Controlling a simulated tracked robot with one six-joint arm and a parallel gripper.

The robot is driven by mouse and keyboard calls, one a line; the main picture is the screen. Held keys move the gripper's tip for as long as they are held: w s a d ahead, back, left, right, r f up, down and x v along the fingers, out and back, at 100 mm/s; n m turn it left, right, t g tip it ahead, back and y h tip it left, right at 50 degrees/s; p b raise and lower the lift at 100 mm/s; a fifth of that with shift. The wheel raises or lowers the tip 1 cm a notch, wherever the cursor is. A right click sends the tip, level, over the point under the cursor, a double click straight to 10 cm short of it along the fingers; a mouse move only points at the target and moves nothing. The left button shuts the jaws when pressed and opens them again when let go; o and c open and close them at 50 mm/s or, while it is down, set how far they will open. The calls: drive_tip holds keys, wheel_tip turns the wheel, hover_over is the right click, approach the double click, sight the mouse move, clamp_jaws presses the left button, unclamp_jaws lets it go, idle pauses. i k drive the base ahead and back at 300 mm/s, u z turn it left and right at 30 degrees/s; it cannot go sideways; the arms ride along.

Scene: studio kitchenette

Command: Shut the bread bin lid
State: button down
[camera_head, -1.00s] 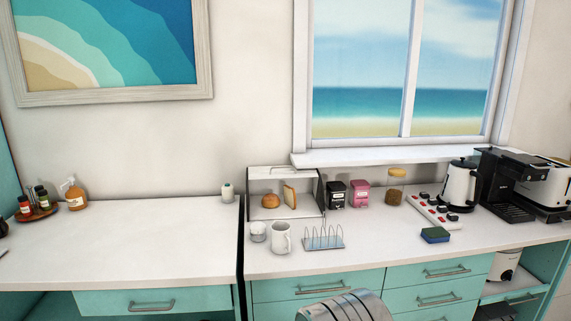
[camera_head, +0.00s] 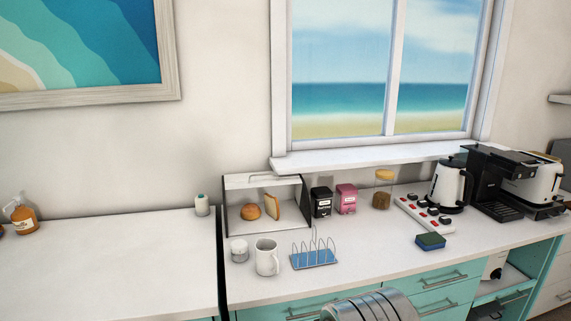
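The bread bin (camera_head: 302,214) stands on the counter against the wall, below the left end of the window sill. Its front is open, and a round bun (camera_head: 250,211) and a slice of bread (camera_head: 273,207) show inside. The white lid (camera_head: 262,181) with a handle is raised at the top of the bin. A grey ribbed metal part of my own body shows at the bottom edge; the fingers of my gripper do not show.
A white mug (camera_head: 267,258), a small white pot (camera_head: 239,250) and a blue toast rack (camera_head: 314,259) stand in front of the bin. A black canister (camera_head: 321,202) and a pink canister (camera_head: 346,199) stand close to its right. The left counter (camera_head: 120,265) is mostly clear.

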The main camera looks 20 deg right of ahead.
sight(297, 182)
drive_tip(key=z, duration=0.3)
drive_tip(key=i, duration=1.1)
drive_tip(key=u, duration=0.2)
